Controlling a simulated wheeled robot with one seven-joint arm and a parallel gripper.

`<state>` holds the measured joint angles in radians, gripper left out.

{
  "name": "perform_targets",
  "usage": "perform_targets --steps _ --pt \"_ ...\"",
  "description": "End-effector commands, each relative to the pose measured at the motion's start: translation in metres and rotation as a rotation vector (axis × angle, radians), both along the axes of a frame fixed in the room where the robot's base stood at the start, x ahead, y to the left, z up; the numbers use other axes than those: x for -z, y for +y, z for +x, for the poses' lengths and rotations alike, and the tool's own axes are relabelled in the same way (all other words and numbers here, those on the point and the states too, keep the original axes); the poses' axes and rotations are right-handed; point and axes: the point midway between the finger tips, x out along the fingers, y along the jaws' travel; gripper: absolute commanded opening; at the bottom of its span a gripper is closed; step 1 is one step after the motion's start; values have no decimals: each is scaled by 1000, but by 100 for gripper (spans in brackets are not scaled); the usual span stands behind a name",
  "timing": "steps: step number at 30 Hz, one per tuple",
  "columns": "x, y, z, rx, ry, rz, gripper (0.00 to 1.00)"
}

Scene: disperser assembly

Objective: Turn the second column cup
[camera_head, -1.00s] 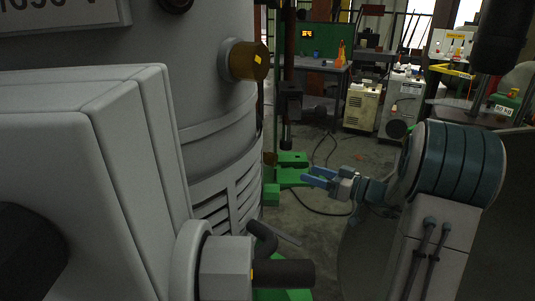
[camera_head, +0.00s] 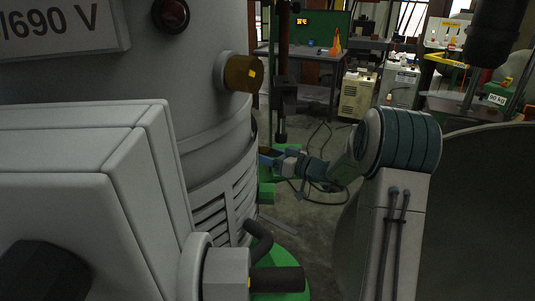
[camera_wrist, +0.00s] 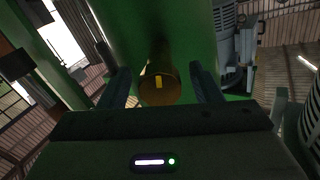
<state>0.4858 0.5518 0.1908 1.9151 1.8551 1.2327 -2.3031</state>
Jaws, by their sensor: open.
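A brown round cup (camera_wrist: 159,84) with a yellow mark shows in the wrist view, on a green column (camera_wrist: 150,35). My gripper (camera_wrist: 162,78) is open, one finger on each side of this cup; I cannot tell whether the fingers touch it. In the head view my gripper (camera_head: 268,157) reaches left to the edge of the big grey machine, where its fingertips are partly hidden. Another brown cup (camera_head: 242,73) with a yellow mark sticks out from the grey machine's side in the head view, well above my gripper.
The big grey machine (camera_head: 205,140) fills the left of the head view, with a dark handle (camera_head: 275,280) low in front. A workbench (camera_head: 318,66) and cabinets (camera_head: 357,95) stand at the back. Open floor with a cable lies between.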

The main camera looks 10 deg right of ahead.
Motion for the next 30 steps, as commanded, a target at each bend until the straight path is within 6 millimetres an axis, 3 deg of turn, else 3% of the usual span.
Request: perform_targets --steps 7,12,30 --pt "0 0 0 0 0 0 55" --pt "0 0 0 0 1 1 13" --pt "6 0 -1 1 133 125 14"
